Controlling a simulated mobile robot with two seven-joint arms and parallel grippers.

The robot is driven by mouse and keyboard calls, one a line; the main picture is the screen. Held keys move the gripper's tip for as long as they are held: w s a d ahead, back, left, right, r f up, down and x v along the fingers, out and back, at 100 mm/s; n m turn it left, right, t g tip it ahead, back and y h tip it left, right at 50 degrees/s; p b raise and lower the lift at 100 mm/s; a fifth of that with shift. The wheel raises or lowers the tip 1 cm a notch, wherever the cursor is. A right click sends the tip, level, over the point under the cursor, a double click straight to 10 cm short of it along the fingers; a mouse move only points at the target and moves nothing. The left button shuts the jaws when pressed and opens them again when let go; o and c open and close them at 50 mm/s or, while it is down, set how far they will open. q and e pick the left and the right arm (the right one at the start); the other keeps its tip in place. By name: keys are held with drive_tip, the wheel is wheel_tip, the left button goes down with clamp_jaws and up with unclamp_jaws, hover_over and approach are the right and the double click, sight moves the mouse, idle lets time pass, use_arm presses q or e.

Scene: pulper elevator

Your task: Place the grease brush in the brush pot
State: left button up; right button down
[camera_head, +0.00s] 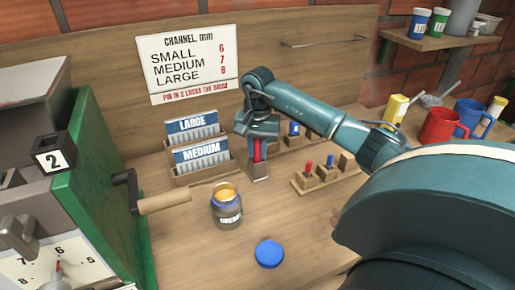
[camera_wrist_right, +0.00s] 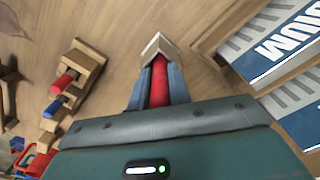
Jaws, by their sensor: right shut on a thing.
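My right gripper (camera_head: 258,143) is shut on a red upright handle (camera_head: 259,152), which I take to be the grease brush. In the right wrist view the gripper (camera_wrist_right: 158,82) has the red handle (camera_wrist_right: 159,80) between its two blue-grey fingers. My left gripper is not in view.
An open grease jar (camera_head: 227,212) and its blue lid (camera_head: 269,254) are on the bench. LARGE (camera_head: 193,127) and MEDIUM (camera_head: 201,154) racks stand left of the gripper. Wooden peg blocks (camera_head: 325,174) are right. A green machine with a crank handle (camera_head: 165,202) is left.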

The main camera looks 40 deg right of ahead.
drive_tip(key=c, duration=1.3)
unclamp_jaws()
wheel_tip(320, 180, up, 12)
drive_tip(key=shift+r, duration=0.15)
